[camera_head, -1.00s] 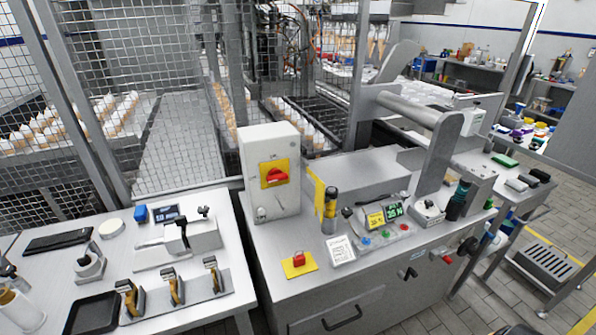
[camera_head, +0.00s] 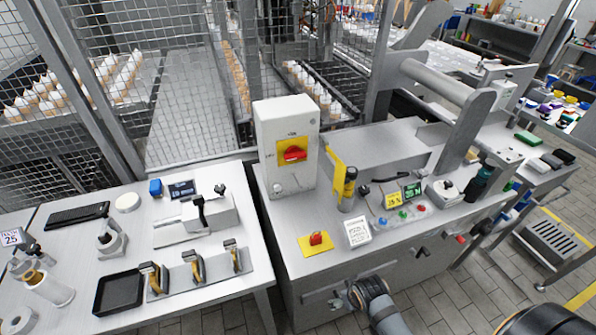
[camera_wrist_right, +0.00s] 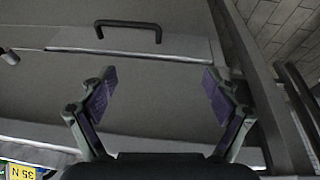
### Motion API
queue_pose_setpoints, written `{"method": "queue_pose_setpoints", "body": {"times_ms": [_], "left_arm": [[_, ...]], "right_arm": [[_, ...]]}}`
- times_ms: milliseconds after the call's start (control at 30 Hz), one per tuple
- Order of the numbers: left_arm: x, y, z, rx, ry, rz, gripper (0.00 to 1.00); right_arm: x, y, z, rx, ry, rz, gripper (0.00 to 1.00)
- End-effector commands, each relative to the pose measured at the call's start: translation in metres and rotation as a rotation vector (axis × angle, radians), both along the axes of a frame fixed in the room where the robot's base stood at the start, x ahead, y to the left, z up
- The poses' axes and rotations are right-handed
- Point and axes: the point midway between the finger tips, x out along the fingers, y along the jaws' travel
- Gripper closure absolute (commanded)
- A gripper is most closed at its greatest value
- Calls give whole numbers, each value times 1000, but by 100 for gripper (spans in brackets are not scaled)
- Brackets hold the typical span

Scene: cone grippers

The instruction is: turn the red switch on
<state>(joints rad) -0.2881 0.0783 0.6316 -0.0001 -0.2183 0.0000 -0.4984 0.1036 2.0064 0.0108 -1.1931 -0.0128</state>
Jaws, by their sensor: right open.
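The red switch (camera_head: 292,152) is a rotary handle on a yellow plate, on the front of an upright grey box (camera_head: 274,118). Its handle lies roughly level, with small lettering above it and to its left. A second, smaller red piece (camera_head: 316,239) sits on a yellow plate flat on the bench top. My right gripper (camera_head: 345,298) is low in front of the bench, below and right of the switch and well apart from it. In the right wrist view my right gripper (camera_wrist_right: 160,82) is open and empty, facing the bench front. My left gripper is out of view.
The bench front has a drawer with a dark handle (camera_wrist_right: 128,24). A yellow-and-black post (camera_head: 348,188), a white card (camera_head: 357,232) and a button panel (camera_head: 402,205) stand right of the box. A left table (camera_head: 215,290) holds tools and a black tray (camera_head: 118,292).

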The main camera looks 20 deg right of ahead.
Motion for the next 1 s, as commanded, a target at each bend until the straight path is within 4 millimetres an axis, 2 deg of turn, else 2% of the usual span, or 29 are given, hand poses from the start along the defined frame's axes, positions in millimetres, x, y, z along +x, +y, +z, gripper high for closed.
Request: {"method": "queue_pose_setpoints", "body": {"times_ms": [33, 100, 167, 200, 300, 500, 600, 733, 1000], "left_arm": [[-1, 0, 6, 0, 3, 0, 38], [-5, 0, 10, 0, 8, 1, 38], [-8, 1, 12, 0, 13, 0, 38], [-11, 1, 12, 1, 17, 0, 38], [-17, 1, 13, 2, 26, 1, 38], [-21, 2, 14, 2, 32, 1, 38], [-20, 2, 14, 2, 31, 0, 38], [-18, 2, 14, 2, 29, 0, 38], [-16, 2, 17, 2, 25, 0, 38]], "right_arm": [[11, 5, 32, 9, -44, 9, 11], [31, 15, 72, 29, -133, 29, 11], [53, 24, 102, 52, -232, 51, 11], [70, 30, 120, 67, -310, 65, 11], [116, 44, 158, 104, -521, 93, 11], [186, 56, 221, 141, -906, 94, 11], [209, 55, 248, 143, -1074, 70, 11], [224, 52, 273, 135, -1220, 38, 11], [234, 51, 280, 132, -1257, 29, 11]]}}
